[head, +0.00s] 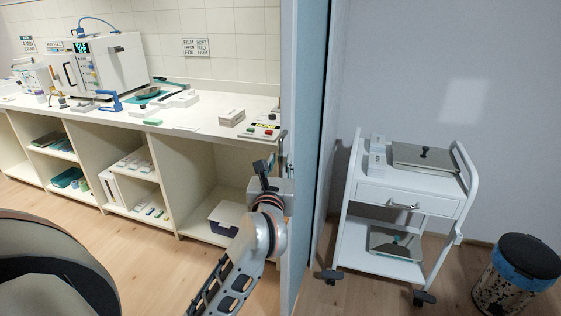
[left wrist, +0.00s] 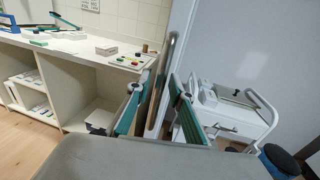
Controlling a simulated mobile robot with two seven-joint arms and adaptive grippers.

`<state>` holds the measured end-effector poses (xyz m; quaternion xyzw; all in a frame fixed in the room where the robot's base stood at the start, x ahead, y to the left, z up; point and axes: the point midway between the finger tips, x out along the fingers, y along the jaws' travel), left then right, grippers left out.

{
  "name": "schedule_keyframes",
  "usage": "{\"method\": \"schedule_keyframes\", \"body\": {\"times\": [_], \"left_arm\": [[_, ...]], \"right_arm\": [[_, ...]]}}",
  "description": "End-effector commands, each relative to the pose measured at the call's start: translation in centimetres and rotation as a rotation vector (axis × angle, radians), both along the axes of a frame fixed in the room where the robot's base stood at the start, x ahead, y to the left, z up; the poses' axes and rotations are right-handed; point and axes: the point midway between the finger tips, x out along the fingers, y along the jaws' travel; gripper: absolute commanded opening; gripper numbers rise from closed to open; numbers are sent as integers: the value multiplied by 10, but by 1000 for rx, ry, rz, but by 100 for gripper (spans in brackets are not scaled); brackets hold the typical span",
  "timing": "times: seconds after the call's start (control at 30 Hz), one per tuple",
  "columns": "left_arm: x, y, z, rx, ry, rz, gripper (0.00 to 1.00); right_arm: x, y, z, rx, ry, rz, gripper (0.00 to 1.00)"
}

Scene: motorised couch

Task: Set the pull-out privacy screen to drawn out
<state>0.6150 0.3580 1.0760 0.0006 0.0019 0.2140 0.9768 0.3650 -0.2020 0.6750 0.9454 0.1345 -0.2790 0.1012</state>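The pull-out privacy screen (head: 303,90) shows in the head view as a tall, narrow, pale blue-white panel seen nearly edge-on. An upright bar handle (head: 283,145) is near its left edge, partly hidden by my gripper. My left gripper (head: 272,168) is at the handle's height, in front of the panel. In the left wrist view, the two teal-padded fingers of my left gripper (left wrist: 160,105) are apart. The grey handle bar (left wrist: 172,50) stands between them, with visible gaps on both sides. Contact cannot be told. My right gripper is not in view.
A white counter (head: 205,120) with lab devices and open shelves runs along the left. Right of the screen stands a white trolley (head: 375,190) on castors, and a pedal bin (head: 515,275) is at far right. Wooden floor (head: 150,265) is clear before the counter.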

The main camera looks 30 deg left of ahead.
Motion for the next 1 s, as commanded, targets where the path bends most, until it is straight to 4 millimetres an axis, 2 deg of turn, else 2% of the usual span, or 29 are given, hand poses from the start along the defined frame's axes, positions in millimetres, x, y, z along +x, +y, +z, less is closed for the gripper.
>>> {"method": "schedule_keyframes", "body": {"times": [0.33,0.47,0.8,1.0], "left_arm": [[0,0,1,1,-2,1,25],[-9,-4,0,0,-1,0,25],[-68,-31,0,-1,0,0,25],[-96,-44,0,-1,0,0,25]], "right_arm": [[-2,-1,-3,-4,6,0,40],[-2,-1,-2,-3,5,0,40],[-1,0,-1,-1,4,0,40],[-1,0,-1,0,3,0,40]]}}
